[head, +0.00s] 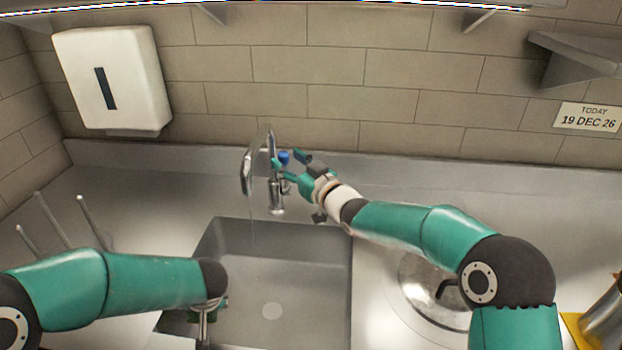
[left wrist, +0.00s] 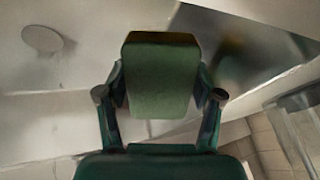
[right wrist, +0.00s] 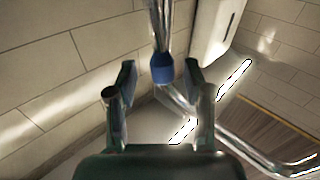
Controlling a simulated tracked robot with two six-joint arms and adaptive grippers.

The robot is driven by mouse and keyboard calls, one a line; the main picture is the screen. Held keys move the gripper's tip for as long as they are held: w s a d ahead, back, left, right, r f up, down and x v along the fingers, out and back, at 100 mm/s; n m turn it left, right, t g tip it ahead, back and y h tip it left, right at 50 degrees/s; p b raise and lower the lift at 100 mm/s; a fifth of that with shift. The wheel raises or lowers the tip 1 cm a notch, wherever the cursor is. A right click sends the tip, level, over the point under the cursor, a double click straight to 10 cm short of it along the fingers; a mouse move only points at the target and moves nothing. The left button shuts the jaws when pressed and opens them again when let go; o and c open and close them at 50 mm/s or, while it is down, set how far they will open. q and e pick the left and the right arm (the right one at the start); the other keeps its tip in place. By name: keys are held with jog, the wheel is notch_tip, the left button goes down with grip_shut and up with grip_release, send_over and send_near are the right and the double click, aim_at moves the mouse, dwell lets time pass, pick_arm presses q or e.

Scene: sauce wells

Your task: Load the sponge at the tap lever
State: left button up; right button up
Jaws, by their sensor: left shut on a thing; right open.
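The tap (head: 276,190) stands behind the sink, and its lever has a blue tip (head: 284,157). My right gripper (head: 290,162) is at the lever. In the right wrist view its fingers (right wrist: 160,82) are apart, and the blue lever tip (right wrist: 162,68) shows between them with a gap on both sides. My left gripper (head: 207,311) is low over the front left of the sink. In the left wrist view it is shut on the green sponge (left wrist: 160,75), a block held between its two fingers. In the head view the left forearm mostly hides the sponge.
The grey sink basin (head: 310,260) is empty in its visible part, with a round drain. A faint streak below the spout may be water. Upright metal rods (head: 93,221) stand at the left. A round metal lid (head: 420,290) lies on the right counter, partly behind my right arm.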

jog(key=v, duration=0.9)
jog(key=shift+s+d, duration=0.2)
jog(key=shift+s, duration=0.05)
